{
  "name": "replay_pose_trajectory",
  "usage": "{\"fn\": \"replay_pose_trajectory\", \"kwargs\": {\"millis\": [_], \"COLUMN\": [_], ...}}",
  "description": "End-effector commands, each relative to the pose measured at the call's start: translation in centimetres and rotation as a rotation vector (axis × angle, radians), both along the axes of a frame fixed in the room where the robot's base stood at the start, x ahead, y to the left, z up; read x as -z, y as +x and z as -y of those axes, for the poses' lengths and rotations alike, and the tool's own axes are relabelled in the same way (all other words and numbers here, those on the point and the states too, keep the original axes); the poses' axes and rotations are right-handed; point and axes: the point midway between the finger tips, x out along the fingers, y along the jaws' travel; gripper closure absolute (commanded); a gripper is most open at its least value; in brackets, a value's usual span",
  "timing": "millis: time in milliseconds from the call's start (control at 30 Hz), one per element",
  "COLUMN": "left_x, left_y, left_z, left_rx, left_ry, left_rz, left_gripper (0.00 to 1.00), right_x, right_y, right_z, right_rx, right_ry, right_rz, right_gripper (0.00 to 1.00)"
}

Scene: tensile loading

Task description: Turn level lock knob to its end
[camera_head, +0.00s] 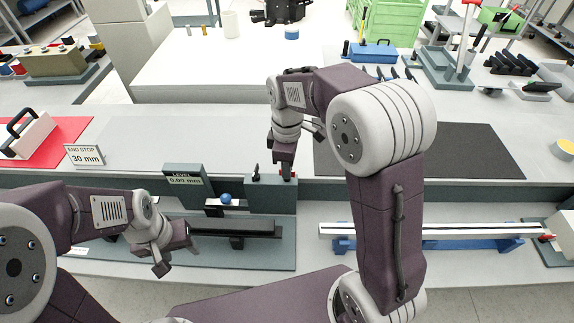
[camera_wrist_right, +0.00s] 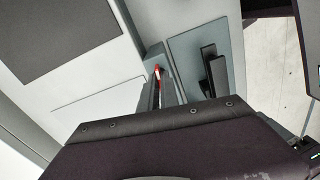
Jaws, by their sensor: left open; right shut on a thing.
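The level lock knob, seen as a small red piece (camera_wrist_right: 158,72) in the right wrist view, lies between my right fingertips and is mostly hidden by them. My right gripper (camera_head: 284,170) is shut on it, pointing down at the top of the grey block (camera_head: 265,192); the fingers also show in the right wrist view (camera_wrist_right: 161,88). The knob's angle cannot be read. The level display (camera_head: 184,180) stands left of the block and reads 0.00 mm. My left gripper (camera_head: 172,256) is open and empty, left of the dark bar on the fixture.
A blue ball (camera_head: 225,199) sits on the fixture left of the block. An END STOP 30 mm sign (camera_head: 85,155) stands on the left. A long pale bar (camera_head: 450,230) lies on blue supports at right. A dark mat (camera_head: 470,150) lies behind it.

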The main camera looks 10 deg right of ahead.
Motion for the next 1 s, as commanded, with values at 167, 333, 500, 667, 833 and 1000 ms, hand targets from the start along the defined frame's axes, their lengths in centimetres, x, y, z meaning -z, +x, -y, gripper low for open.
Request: {"fn": "replay_pose_trajectory", "kwargs": {"millis": [167, 333, 500, 667, 833, 1000], "left_x": [-1.6, -2.8, -3.9, -4.8, -5.8, -6.7], "left_y": [0.0, 0.0, 0.0, 0.0, 0.0, 0.0], "left_z": [0.0, 0.0, 0.0, 0.0, 0.0, 0.0], "left_rx": [0.0, 0.0, 0.0, 0.0, 0.0, 0.0], "left_ry": [0.0, 0.0, 0.0, 0.0, 0.0, 0.0], "left_rz": [0.0, 0.0, 0.0, 0.0, 0.0, 0.0], "left_gripper": [0.47, 0.47, 0.47, 0.47, 0.47, 0.47], "right_x": [-0.4, -0.4, -0.4, -0.3, -0.3, -0.3], "right_y": [-0.1, 0.0, 0.0, 0.0, 0.0, 0.0], "right_z": [0.0, 0.0, 0.0, 0.0, 0.0, 0.0], "right_rx": [0.152, 0.315, 0.477, 0.628, 0.79, 0.95], "right_ry": [0.001, 0.001, 0.0, -0.001, -0.001, 0.0], "right_rz": [-0.002, -0.002, -0.001, -0.001, -0.001, 0.0], "right_gripper": [1.0, 1.0, 1.0, 1.0, 1.0, 1.0]}}
